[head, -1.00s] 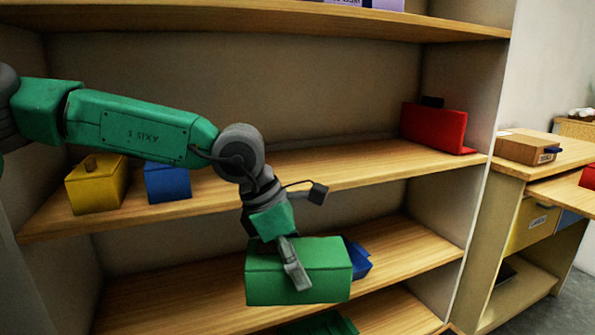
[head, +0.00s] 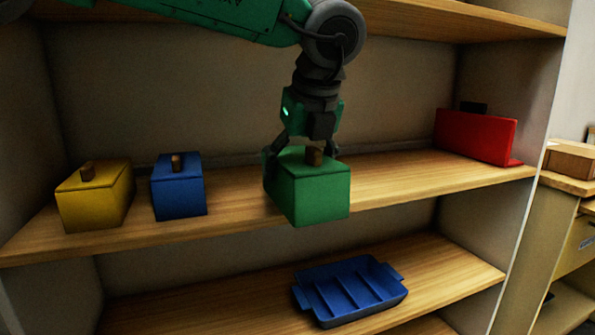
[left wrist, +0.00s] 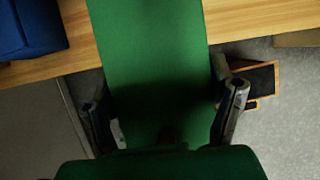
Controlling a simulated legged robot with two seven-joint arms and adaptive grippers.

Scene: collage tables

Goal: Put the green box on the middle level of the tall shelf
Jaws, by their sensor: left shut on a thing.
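The green box (head: 312,192), with a brown knob on its lid, is at the middle level of the tall shelf (head: 400,184) in the head view. Its front part reaches past the shelf's front edge. Whether its underside touches the board I cannot tell. My left gripper (head: 302,150) comes from above and is shut on the green box, one finger on each side. In the left wrist view the green box (left wrist: 150,60) fills the middle, between both fingers of my left gripper (left wrist: 165,110). My right gripper is not in view.
On the same level stand a yellow box (head: 95,200) and a blue box (head: 180,190) to the left, and a red case (head: 475,135) to the right. A blue divided tray (head: 350,290) lies on the level below. The board between green box and red case is clear.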

